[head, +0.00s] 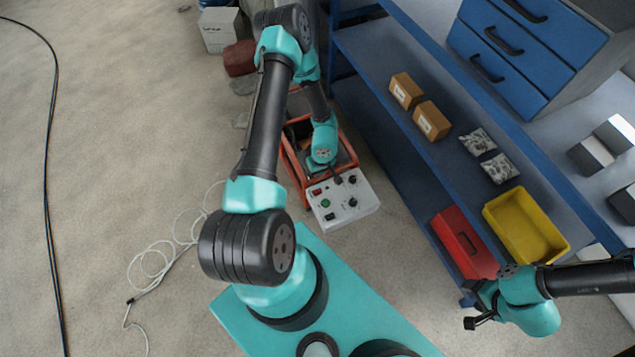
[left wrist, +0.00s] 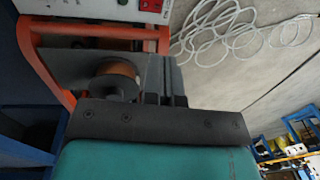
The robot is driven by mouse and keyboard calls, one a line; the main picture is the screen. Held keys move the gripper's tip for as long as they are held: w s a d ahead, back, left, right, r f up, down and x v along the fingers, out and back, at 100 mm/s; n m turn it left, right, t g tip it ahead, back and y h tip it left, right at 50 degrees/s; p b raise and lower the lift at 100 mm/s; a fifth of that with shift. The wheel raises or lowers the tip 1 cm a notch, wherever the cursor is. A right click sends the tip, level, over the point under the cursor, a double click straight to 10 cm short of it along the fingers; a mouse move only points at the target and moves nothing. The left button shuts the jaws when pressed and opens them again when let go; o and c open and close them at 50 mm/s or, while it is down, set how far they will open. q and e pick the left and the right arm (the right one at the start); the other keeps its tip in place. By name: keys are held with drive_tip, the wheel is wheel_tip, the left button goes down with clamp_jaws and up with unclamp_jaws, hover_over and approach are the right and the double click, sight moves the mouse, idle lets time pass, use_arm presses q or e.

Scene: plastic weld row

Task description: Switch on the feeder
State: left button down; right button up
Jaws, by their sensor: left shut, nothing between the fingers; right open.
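The feeder is an orange-framed unit with a white control panel (head: 341,209) on its front, in the middle of the head view. The panel carries a red switch (head: 316,191), a green button (head: 326,203) and several black knobs. My left gripper (head: 338,180) is over the panel's back edge, shut and empty; contact cannot be told. In the left wrist view its closed fingers (left wrist: 165,72) point toward the panel (left wrist: 90,6), with the red switch (left wrist: 147,5) at the top edge. My right gripper (head: 473,321) is open and empty at lower right, far from the feeder.
A blue shelf unit (head: 388,118) stands right of the feeder, holding cardboard boxes (head: 431,121), small bags, a yellow bin (head: 526,222) and a red case (head: 464,243). A white cable (head: 150,268) lies coiled on the floor at left. A copper-coloured spool (left wrist: 115,75) sits inside the feeder.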

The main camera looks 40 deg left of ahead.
sight(315, 193)
use_arm(q)
drive_tip(key=shift+f, duration=0.15)
drive_tip(key=f, duration=0.4)
drive_tip(key=s+f, duration=0.1)
drive_tip(key=f, duration=0.8)
drive_tip(key=shift+s+a+f, duration=0.3)
drive_tip(key=shift+f, duration=0.05)
drive_tip(key=shift+w+d, duration=0.1)
